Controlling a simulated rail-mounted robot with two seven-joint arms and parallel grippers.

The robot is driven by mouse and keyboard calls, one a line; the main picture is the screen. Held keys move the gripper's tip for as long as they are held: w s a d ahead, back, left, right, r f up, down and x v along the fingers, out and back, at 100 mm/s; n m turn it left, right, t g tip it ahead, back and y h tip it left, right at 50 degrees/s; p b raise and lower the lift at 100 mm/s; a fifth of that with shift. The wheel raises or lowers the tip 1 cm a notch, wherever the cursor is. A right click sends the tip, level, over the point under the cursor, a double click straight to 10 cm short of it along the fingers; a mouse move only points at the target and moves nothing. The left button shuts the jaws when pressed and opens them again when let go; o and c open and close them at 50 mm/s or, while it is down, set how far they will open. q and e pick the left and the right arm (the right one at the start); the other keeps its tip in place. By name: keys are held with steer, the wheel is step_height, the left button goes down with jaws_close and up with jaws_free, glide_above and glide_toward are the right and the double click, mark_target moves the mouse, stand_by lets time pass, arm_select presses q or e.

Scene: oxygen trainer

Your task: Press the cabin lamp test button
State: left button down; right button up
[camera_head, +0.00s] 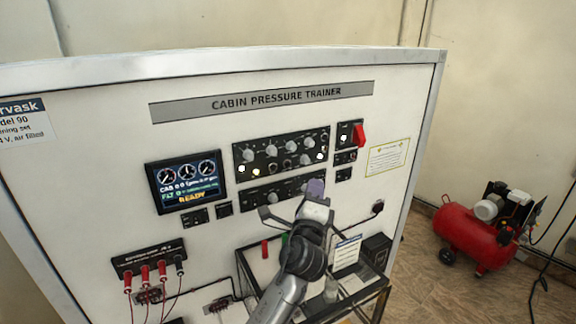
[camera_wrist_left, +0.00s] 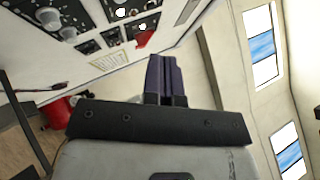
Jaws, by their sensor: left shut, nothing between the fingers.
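The white trainer panel (camera_head: 120,180) carries a black knob panel (camera_head: 265,146) with small lit round spots, and a second black strip (camera_head: 262,194) below it. Small black modules sit beside them, one with a red switch cover (camera_head: 359,134). I cannot tell which control is the cabin lamp test button. My left gripper (camera_head: 315,187) is shut and empty, its purple fingers in front of the right end of the lower strip and hiding part of it. In the left wrist view the shut fingers (camera_wrist_left: 163,72) show, with the red cover (camera_wrist_left: 145,39) beyond them. My right gripper is not in view.
A lit display (camera_head: 187,181) reads READY at the left. Red plugs with cables (camera_head: 146,273) are at the lower left. A dark-framed stand (camera_head: 376,290) juts out below my gripper. A red compressor (camera_head: 470,235) stands on the floor at the right.

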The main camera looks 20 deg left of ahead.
mark_target(288, 164)
arm_select(q)
steer(key=w+a+b, duration=0.1)
steer(key=a, duration=0.1)
steer(key=w+a, duration=0.2)
steer(key=w+a+b, duration=0.1)
steer(key=w+a, duration=0.1)
steer(key=shift+w+a+b, duration=0.25)
steer(key=shift+a+b, duration=0.05)
steer(key=shift+a, duration=0.1)
stand_by(0.3)
stand_by(0.9)
stand_by(0.7)
steer(key=shift+a, duration=0.1)
steer(key=shift+w+a, duration=0.25)
stand_by(0.5)
